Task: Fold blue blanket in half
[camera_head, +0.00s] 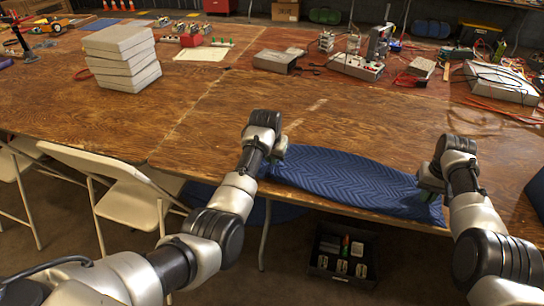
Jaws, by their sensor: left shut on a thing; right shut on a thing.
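The blue blanket (345,180) has a zigzag quilted pattern. It lies along the front edge of the wooden table, and part of it hangs below the edge on the left. My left gripper (274,157) is shut on the blanket at its left end, its fingers partly hidden by my wrist. My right gripper (430,183) is shut on the blanket at its right end. The blanket stretches between the two grippers, with a slightly raised, curved far edge.
The wooden table (190,125) is bare behind the blanket. A stack of grey-white blocks (123,58) stands at the back left. Electronic devices (357,66) and cables sit at the back right. White folding chairs (130,203) stand front left; a black bin (343,255) is under the table.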

